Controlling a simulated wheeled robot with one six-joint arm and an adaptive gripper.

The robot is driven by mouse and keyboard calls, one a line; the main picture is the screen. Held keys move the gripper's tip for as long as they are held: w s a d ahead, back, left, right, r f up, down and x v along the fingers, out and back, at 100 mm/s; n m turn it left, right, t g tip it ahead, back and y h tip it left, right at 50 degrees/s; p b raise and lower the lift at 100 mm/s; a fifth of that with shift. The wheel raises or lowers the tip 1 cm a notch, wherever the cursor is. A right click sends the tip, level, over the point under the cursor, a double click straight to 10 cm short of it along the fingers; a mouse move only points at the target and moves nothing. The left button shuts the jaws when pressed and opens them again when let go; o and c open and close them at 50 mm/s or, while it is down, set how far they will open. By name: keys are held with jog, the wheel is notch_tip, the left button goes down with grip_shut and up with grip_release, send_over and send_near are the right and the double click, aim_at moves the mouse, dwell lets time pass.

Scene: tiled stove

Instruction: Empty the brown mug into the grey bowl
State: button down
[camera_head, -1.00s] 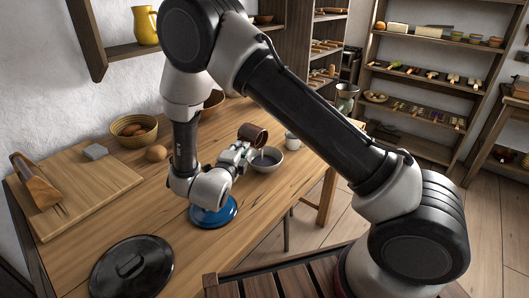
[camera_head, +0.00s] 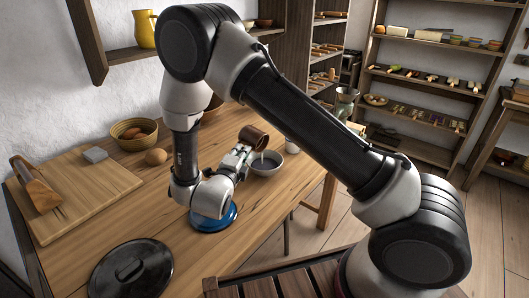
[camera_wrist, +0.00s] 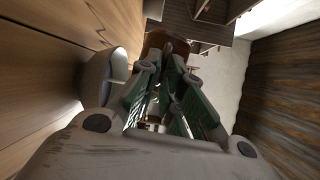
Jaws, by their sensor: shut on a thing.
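The brown mug (camera_head: 253,138) is held in the air, tipped over with its mouth towards the right and down, above the grey bowl (camera_head: 267,165). A thin pale streak shows between the mug and the bowl. The bowl stands upright on the wooden table. My gripper (camera_head: 238,158) is shut on the mug, to the left of the bowl. In the wrist view the mug (camera_wrist: 168,42) sits at the far end of my gripper's fingers (camera_wrist: 165,80), and part of the bowl (camera_wrist: 120,64) shows to the left. The inside of the mug is hidden.
A blue dish (camera_head: 207,222) lies below my wrist. A white cup (camera_head: 292,146) stands close behind the bowl. A black lid (camera_head: 131,270), a cutting board (camera_head: 95,190) and a basket (camera_head: 134,145) are to the left. The front middle of the table (camera_head: 200,255) is clear.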

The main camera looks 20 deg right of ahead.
jog(key=shift+s+d+r+m+t+b, duration=0.1)
jog(key=shift+s+d+m+t+b, duration=0.1)
jog(key=shift+m+b, duration=0.45)
jog(key=shift+s+d+m+t+b, duration=0.15)
jog(key=shift+m+t+b, duration=0.1)
jog(key=shift+b, duration=0.65)
jog(key=shift+s+m+t+h, duration=0.15)
jog(key=shift+m+t+h, duration=0.1)
jog(key=shift+m+h, duration=0.2)
dwell(0.4)
